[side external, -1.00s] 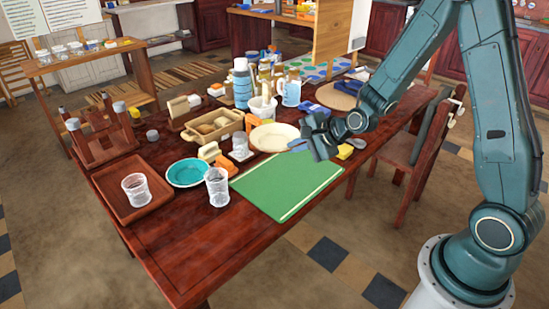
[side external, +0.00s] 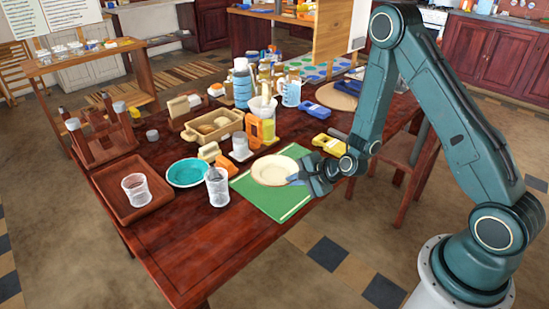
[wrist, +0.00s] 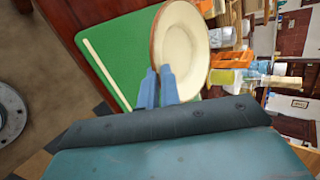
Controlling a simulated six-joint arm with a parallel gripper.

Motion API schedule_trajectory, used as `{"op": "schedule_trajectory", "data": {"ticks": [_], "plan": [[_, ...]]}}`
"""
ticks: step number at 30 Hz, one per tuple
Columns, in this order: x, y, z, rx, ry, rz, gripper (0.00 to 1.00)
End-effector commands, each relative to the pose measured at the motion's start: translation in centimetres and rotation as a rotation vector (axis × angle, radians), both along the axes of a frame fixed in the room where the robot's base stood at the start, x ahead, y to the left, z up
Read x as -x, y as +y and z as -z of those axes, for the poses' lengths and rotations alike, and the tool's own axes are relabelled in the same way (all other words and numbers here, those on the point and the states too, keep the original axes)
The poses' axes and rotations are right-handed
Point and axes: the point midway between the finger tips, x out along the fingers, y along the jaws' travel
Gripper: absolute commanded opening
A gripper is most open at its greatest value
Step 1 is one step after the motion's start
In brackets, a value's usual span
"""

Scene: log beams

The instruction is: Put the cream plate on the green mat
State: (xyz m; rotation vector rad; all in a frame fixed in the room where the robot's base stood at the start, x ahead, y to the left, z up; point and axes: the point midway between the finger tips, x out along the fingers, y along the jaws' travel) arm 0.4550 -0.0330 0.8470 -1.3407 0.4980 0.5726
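The cream plate (side external: 273,170) is over the far part of the green mat (side external: 292,207) in the side view; I cannot tell whether it touches the mat or is slightly above it. My gripper (side external: 297,180) is at the plate's right edge. In the wrist view, the blue fingers of my gripper (wrist: 158,80) are close together at the rim of the plate (wrist: 183,45), seemingly pinching it. The green mat (wrist: 105,50) shows beside and below the plate there. The plate looks roughly level in the side view.
A teal plate (side external: 187,172) and a clear glass (side external: 217,188) stand left of the mat. A brown tray (side external: 155,203) sits far left. The near table area is clear.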

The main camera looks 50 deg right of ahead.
Motion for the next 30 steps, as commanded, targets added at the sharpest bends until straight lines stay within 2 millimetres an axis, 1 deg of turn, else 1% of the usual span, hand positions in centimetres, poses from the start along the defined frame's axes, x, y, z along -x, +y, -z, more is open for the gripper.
{"op": "schedule_trajectory", "data": {"ticks": [1, 3, 6, 19, 30], "plan": [[0.0, 0.0, 0.7, -0.002, 0.001, 0.002, 0.0], [0.0, 0.0, 1.3, -0.002, 0.002, 0.001, 0.0], [0.0, 0.0, 2.0, -0.002, 0.0, 0.001, 0.0], [0.0, 0.0, 2.9, -0.001, -0.001, 0.001, 0.0], [0.0, 0.0, 5.8, 0.0, 0.0, 0.001, 0.0]]}}
